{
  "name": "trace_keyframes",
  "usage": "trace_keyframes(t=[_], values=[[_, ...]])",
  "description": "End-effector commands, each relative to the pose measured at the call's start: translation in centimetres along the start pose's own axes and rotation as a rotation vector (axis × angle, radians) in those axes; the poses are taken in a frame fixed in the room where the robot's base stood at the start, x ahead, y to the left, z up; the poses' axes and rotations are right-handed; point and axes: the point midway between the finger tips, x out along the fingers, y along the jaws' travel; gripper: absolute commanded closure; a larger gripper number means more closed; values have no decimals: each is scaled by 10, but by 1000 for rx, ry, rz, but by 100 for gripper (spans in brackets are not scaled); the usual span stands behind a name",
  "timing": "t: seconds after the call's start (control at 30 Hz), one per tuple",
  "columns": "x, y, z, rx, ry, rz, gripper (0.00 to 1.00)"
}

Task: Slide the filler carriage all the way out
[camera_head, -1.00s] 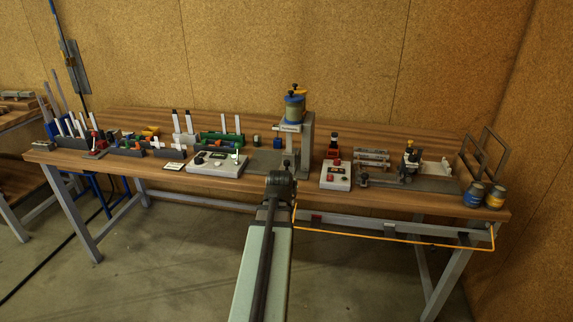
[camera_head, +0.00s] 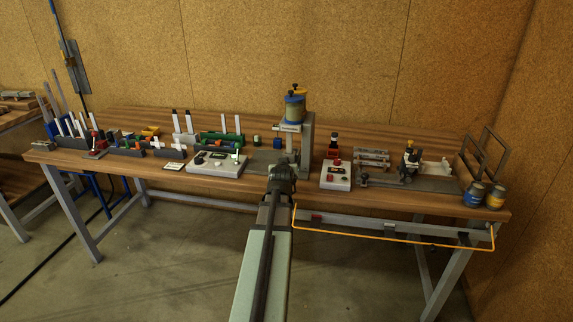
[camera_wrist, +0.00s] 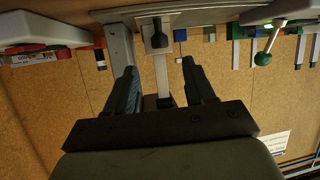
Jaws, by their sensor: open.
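The filler (camera_head: 295,112) stands at the middle of the bench, a blue and yellow cylinder on a grey column (camera_head: 307,140). A pale crosspiece (camera_head: 289,128) sits below the cylinder; I cannot tell for sure which part is the carriage. My gripper (camera_head: 283,163) is in front of the filler, its jaws largely hidden by my arm in the head view. In the wrist view my gripper (camera_wrist: 159,66) is open and empty. A black knob (camera_wrist: 157,38) on a pale plate shows just beyond the gap between the fingertips, apart from them.
A control box (camera_head: 213,163) with a green-tipped lever stands left of the filler. Another box with red controls (camera_head: 336,176) stands to its right, then a fixture with a pale slide (camera_head: 433,168). Jars (camera_head: 474,195) stand at the right end. An orange bar (camera_head: 390,239) runs along the front.

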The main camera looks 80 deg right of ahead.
Motion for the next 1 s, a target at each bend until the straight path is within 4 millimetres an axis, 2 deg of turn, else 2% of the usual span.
trace_keyframes(t=[0.03, 0.1, 0.43, 0.6, 0.87, 1.0], values=[[14, 0, -1, 0, -1, 0, 46], [26, 0, -1, 0, 0, 0, 46], [78, 0, -1, 0, 0, 0, 46], [89, 0, 0, 0, 0, 0, 46], [89, 0, 0, 0, 0, 0, 46], [89, 0, 0, 0, 0, 0, 59]])
